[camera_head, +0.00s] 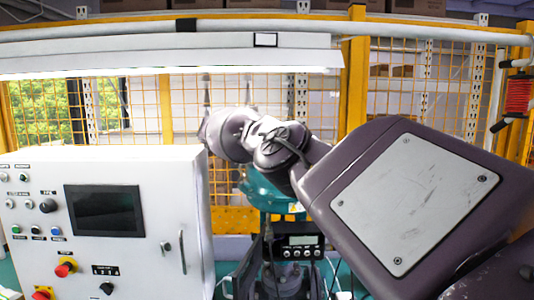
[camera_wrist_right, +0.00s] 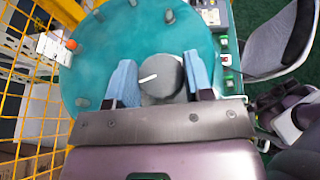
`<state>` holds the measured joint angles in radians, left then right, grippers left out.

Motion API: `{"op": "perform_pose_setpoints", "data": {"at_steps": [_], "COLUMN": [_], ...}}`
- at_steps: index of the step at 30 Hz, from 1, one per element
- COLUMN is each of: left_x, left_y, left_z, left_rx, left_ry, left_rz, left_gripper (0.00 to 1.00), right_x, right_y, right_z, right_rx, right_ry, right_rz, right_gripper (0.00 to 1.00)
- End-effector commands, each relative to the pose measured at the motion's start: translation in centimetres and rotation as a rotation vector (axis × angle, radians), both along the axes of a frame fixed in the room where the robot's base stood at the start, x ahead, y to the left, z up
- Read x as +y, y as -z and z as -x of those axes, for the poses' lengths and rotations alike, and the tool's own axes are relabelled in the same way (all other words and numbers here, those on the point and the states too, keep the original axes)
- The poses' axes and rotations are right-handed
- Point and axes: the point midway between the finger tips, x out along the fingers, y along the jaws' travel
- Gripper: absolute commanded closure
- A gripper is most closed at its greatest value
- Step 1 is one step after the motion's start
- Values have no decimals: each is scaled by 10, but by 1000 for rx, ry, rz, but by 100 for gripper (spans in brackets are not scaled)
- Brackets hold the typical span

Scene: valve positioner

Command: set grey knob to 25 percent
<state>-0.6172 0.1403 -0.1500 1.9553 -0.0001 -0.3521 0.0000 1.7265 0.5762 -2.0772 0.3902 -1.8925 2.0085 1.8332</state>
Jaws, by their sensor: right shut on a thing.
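The grey knob (camera_wrist_right: 168,72) is round and sits on a teal round cover (camera_wrist_right: 128,30) in the right wrist view. Its white pointer mark runs toward the left and slightly down in that view. My right gripper (camera_wrist_right: 160,78) has its two blue fingers on either side of the knob and is shut on it. In the head view the teal housing (camera_head: 268,190) stands behind my right arm, which hides the knob and the right gripper's fingers. No percent scale is readable around the knob. My left gripper is in neither view.
A white control cabinet (camera_head: 165,260) with a dark screen and several buttons stands left of the teal housing. A small device with a display (camera_head: 300,240) is below the housing. Yellow mesh fencing (camera_head: 395,75) runs behind. A chair (camera_wrist_right: 270,50) shows in the right wrist view.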

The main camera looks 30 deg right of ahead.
Motion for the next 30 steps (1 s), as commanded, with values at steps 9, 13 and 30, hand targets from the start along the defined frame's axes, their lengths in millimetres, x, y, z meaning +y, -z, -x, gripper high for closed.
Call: {"op": "perform_pose_setpoints", "data": {"at_steps": [9, 13, 30], "left_x": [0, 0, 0], "left_y": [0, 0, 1], "left_z": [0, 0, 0], "left_rx": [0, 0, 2], "left_ry": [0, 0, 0], "left_rz": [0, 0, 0], "left_gripper": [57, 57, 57], "right_x": [1, 1, 0], "right_y": [4, 4, 1], "right_z": [0, 0, 0], "right_rx": [6, 6, 2], "right_ry": [4, 4, 3], "right_rz": [-3, -3, -1], "right_gripper": [76, 76, 27]}}
